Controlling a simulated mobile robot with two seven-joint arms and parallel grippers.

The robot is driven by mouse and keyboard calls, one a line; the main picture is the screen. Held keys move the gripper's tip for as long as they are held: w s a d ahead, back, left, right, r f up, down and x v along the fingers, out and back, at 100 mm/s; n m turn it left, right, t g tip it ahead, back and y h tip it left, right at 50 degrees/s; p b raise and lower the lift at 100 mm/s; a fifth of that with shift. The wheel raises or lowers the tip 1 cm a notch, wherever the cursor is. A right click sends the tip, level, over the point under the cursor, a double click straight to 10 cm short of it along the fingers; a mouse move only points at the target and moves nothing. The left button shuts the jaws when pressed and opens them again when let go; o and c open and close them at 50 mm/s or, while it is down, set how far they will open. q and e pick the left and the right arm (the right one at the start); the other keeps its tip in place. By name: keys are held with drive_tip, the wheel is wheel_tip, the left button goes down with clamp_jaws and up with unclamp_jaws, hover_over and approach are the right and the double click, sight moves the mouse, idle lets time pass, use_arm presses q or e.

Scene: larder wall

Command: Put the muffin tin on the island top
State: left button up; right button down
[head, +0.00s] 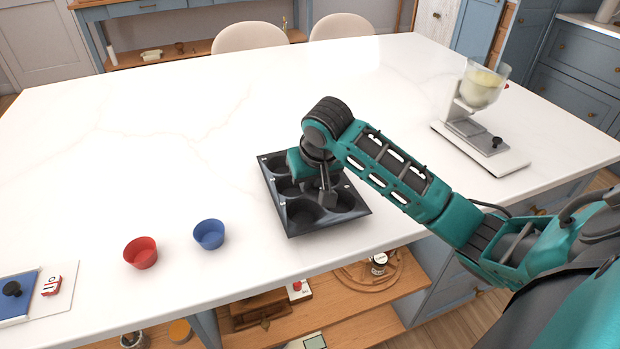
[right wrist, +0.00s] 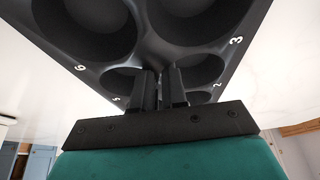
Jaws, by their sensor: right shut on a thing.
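The dark muffin tin (head: 302,213) is over the white island top (head: 150,130), near its front edge. It looks level; I cannot tell whether it rests on the top or is held just above it. My right gripper (head: 325,193) reaches down onto the middle of the tin and is shut on it. In the right wrist view, the fingers (right wrist: 172,88) close on the ridge between the cups of the tin (right wrist: 150,35), which has white numbers by its cups. The arm hides part of the tin's far right side. My left gripper is not in view.
A red cup (head: 140,253) and a blue cup (head: 209,235) stand left of the tin. A blue board (head: 18,296) lies at the front left. The island's far middle is clear. Open shelves (head: 290,317) are below the front edge.

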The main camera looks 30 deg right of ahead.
drive_tip(key=c, duration=1.2)
unclamp_jaws()
drive_tip(key=shift+o, duration=0.2)
drive_tip(key=shift+s+r, duration=0.1)
drive_tip(key=shift+r, duration=0.4)
drive_tip(key=v, duration=1.1)
drive_tip(key=shift+s, duration=0.2)
drive_tip(key=shift+a+r, duration=0.1)
